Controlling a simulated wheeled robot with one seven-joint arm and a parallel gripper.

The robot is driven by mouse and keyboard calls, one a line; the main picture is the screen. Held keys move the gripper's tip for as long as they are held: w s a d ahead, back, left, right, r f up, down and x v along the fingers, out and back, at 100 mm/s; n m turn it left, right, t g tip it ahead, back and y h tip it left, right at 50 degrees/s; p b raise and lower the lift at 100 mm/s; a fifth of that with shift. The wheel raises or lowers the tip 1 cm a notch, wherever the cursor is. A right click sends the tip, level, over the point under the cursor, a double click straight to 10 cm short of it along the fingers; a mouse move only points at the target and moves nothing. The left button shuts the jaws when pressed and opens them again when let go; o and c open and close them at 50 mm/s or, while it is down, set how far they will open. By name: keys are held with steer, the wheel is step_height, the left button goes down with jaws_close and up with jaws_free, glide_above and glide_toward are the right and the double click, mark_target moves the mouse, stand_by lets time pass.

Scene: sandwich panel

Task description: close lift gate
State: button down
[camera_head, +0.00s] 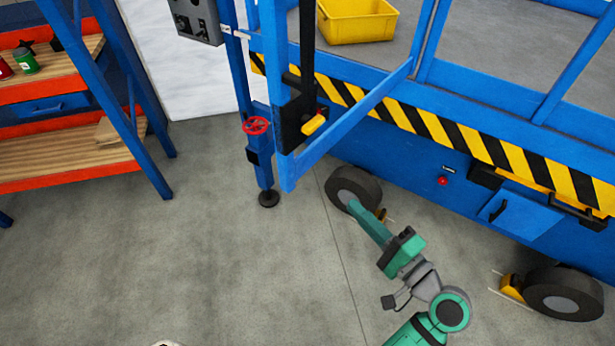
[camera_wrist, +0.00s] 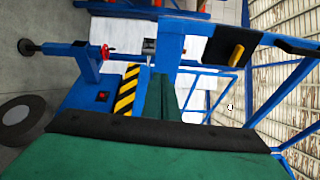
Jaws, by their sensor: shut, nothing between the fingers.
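The lift gate is a blue tubular frame whose bottom bar (camera_head: 358,118) angles outward from the platform, so the gate stands open. Its free end carries a black latch plate (camera_head: 291,118) with a yellow handle (camera_head: 315,124). In the wrist view the yellow handle (camera_wrist: 236,56) shows at upper right on a blue bar. My gripper (camera_head: 354,206) is low, below and right of the gate's free end, apart from it in the head view. Its green tapered end (camera_wrist: 162,92) shows in the wrist view, shut and empty.
The blue lift platform has a black-and-yellow striped edge (camera_head: 435,127) and wheels (camera_head: 352,188). A leg with a red handwheel (camera_head: 256,125) stands left of the gate. A yellow crate (camera_head: 357,22) sits on the deck. Shelving (camera_head: 62,155) stands left; the concrete floor in front is clear.

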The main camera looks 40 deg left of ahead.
step_height(320, 180, up, 5)
steer(key=s+d+n+g, duration=0.1)
steer(key=s+n+g, duration=0.2)
steer(key=n+g, duration=0.15)
steer(key=a, duration=1.3)
steer(key=shift+w+a+f+m+y, duration=0.15)
steer(key=shift+w+a+m+y, duration=0.15)
steer(key=shift+w+m, duration=0.15)
